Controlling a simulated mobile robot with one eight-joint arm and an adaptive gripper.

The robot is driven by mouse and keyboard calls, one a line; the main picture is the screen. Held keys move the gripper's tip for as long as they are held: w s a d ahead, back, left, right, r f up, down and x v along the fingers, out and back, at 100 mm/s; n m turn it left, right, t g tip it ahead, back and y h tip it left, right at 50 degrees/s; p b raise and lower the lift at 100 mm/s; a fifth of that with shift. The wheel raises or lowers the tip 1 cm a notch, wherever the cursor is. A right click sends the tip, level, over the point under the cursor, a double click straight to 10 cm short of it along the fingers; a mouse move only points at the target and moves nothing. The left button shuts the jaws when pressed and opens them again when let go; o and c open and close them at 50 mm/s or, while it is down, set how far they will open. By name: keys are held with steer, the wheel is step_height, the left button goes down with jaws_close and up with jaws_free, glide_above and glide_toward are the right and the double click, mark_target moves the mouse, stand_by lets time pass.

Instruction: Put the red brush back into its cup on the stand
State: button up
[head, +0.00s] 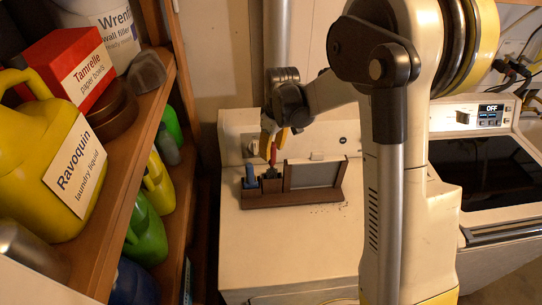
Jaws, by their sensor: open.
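The red brush (273,155) stands upright at the brown stand (300,197), which sits on top of a white appliance. Its lower end is at a dark cup-like holder (271,174) on the stand; how deep it sits in there is too small to tell. A blue brush-like item (251,177) stands to its left on the same stand. My gripper (272,141) points down with its yellow fingers right at the top of the red brush. The jaws are open; whether a finger touches the brush is not clear.
A grey panel (316,173) stands in the stand's right part. The white appliance top (285,250) is clear in front of the stand. Shelves with a yellow laundry jug (35,165) and other bottles line the left. A machine with a lit display (490,116) stands right.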

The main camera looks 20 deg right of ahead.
steer(key=r, duration=0.5)
steer(key=s+r, duration=0.1)
steer(key=r, duration=0.1)
steer(key=shift+d+r, duration=0.25)
steer(key=shift+r, duration=0.05)
steer(key=s+r+m+t, duration=0.3)
steer(key=s+r, duration=0.1)
steer(key=s, duration=0.7)
steer(key=s+r+m+t, duration=0.3)
steer(key=s+r, duration=0.1)
steer(key=s, duration=0.8)
steer(key=shift+a+m+h, duration=0.25)
steer(key=shift+m+h, duration=0.15)
steer(key=shift+r, duration=0.1)
